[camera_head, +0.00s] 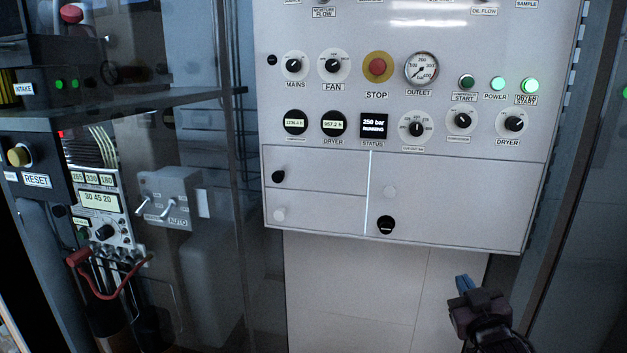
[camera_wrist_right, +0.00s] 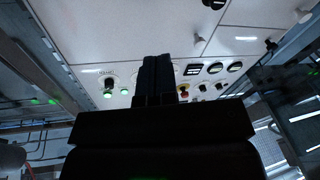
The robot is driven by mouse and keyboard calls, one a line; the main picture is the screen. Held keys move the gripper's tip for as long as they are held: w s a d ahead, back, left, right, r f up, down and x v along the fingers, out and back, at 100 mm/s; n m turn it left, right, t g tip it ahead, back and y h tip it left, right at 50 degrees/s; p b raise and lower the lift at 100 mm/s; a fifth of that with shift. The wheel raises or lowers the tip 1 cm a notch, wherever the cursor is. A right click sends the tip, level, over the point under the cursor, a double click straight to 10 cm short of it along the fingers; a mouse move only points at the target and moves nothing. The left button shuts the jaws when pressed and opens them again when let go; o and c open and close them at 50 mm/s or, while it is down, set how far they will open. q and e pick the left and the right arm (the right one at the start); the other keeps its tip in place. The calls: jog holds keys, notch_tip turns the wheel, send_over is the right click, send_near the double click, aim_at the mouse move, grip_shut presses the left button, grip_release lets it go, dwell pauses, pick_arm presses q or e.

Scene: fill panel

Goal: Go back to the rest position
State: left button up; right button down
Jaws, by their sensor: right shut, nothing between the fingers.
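My right gripper (camera_head: 466,284) is at the lower right of the head view, below the white control panel (camera_head: 330,225) and apart from it. Its blue-tipped fingers are shut with nothing between them. In the right wrist view the dark closed fingers (camera_wrist_right: 157,75) point toward the panel, which fills the upper part of that view. My left gripper is in neither view. The panel shows a red STOP button (camera_head: 377,67), a round outlet gauge (camera_head: 421,69), green-lit POWER (camera_head: 498,84) and DRYER START (camera_head: 530,86) buttons, and a status display (camera_head: 374,125) reading 250 bar RUNNING.
A grey switch box (camera_head: 168,199) marked AUTO, a RESET box (camera_head: 32,165) and a red-handled hose (camera_head: 97,278) stand at the left. A dark shelf (camera_head: 120,108) juts out there. A dark upright frame (camera_head: 575,150) borders the panel's right. Plain pale panelling (camera_head: 350,285) lies below the panel.

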jog(key=s+a+f+m+g, duration=0.2)
jog(key=s+f+g, duration=0.6)
jog(key=s+f, duration=2)
jog(key=s, duration=0.3)
jog(key=shift+f, duration=0.15)
jog(key=c, duration=1.8)
grip_release()
jog(key=shift+w, duration=0.1)
